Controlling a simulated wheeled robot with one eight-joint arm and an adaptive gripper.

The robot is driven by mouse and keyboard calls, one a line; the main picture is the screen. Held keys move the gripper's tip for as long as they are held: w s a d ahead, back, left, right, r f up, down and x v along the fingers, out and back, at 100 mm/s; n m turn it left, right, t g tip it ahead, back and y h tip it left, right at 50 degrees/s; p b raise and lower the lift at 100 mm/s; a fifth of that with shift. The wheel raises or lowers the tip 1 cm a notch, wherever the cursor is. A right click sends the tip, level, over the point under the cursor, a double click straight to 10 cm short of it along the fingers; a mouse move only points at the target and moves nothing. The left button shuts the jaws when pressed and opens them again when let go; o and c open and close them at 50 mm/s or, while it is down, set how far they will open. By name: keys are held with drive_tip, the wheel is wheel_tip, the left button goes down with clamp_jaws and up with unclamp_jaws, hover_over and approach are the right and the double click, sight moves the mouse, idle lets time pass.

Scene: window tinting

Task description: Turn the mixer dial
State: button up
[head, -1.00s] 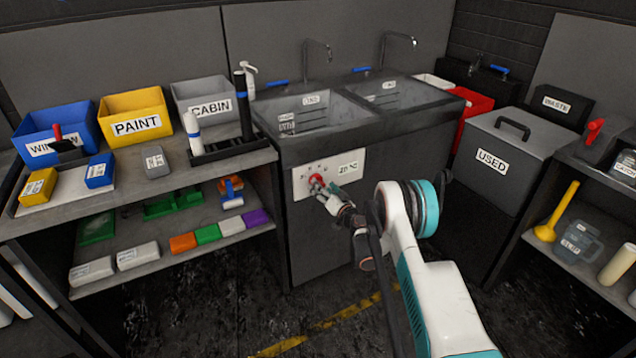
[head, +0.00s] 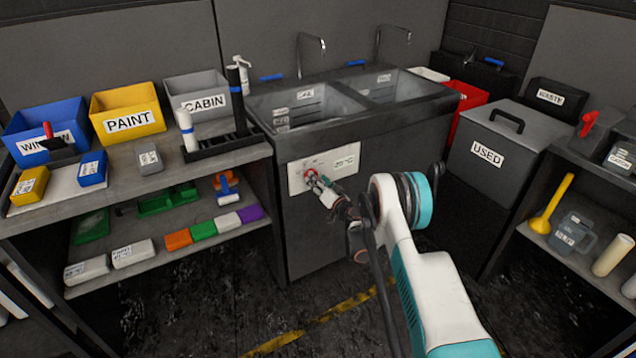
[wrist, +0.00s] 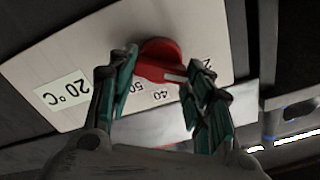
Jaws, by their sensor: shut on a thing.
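The mixer dial (wrist: 161,62) is a red knob with a white pointer line, mounted on a pale panel (head: 344,161) on the front of the dark sink cabinet. In the wrist view, numbers such as 40 and 50 are printed around it, and a label reads 20 °C. My gripper (wrist: 158,82) has its teal-lined fingers on either side of the dial, shut on it. In the head view my gripper (head: 322,187) reaches the panel from the right and partly covers the red dial (head: 311,177).
Above the panel is a double sink (head: 330,98) with two taps. A shelf (head: 190,212) with bins and blocks stands at the left. A grey USED bin (head: 505,150) stands at the right. The floor in front of the sink cabinet is clear apart from my arm.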

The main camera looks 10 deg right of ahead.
drive_tip(key=m, duration=0.6)
drive_tip(key=shift+d+m, duration=0.1)
drive_tip(key=shift+m, duration=0.3)
idle(0.5)
drive_tip(key=o, duration=1)
drive_tip(key=shift+o, duration=0.2)
drive_tip(key=v, duration=0.7)
drive_tip(key=shift+s, duration=0.3)
drive_tip(key=shift+r, duration=0.1)
